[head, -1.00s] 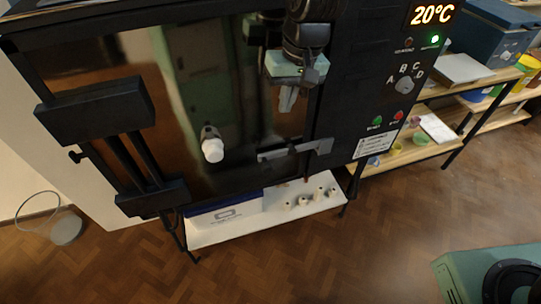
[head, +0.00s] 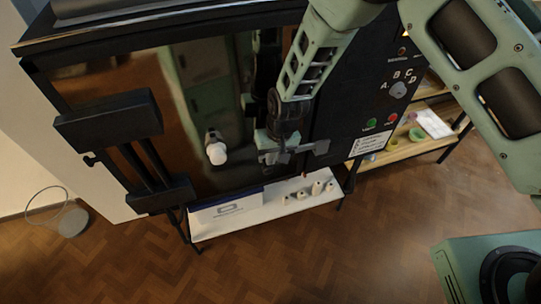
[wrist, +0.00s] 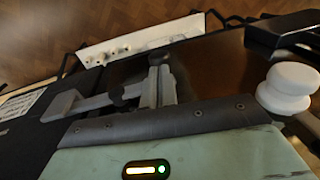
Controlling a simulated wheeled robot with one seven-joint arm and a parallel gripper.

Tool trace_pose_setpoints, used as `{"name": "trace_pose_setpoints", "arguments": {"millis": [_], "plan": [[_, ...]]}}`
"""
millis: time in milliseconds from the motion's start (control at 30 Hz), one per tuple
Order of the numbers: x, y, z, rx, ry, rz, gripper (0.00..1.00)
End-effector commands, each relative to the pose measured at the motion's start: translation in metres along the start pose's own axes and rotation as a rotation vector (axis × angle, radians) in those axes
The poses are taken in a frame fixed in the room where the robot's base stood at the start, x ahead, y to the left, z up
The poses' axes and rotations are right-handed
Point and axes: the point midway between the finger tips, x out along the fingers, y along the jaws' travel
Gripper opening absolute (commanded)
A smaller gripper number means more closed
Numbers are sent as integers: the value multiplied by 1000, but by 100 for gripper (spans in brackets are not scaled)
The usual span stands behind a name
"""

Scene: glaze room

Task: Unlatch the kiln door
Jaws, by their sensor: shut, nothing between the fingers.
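The kiln door (head: 185,110) is dark, glossy and shut, with a white knob (head: 216,152) on its front. The knob is at the right in the wrist view (wrist: 288,88). A grey bar latch (head: 318,148) lies roughly level across the door's lower right edge. In the wrist view the latch (wrist: 65,104) shows left of the fingers. My gripper (head: 280,157) is at the latch's left part and hides it in the head view. In the wrist view my gripper's fingers (wrist: 160,62) are together with nothing between them. Whether they touch the bar I cannot tell.
The control panel (head: 375,105) with its dial and buttons is right of the door. A dark hinge bracket (head: 108,120) juts out at the left. A white shelf (head: 255,215) with small pale pieces is below. The wooden floor in front is clear.

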Motion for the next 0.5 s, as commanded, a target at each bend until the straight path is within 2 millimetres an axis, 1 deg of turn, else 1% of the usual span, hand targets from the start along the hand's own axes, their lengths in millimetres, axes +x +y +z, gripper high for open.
{"name": "trace_pose_setpoints", "arguments": {"millis": [100,233,500], "plan": [[9,0,0,0,-1,0,0],[16,0,0,0,-1,0,0],[19,0,0,0,1,0,0]]}}
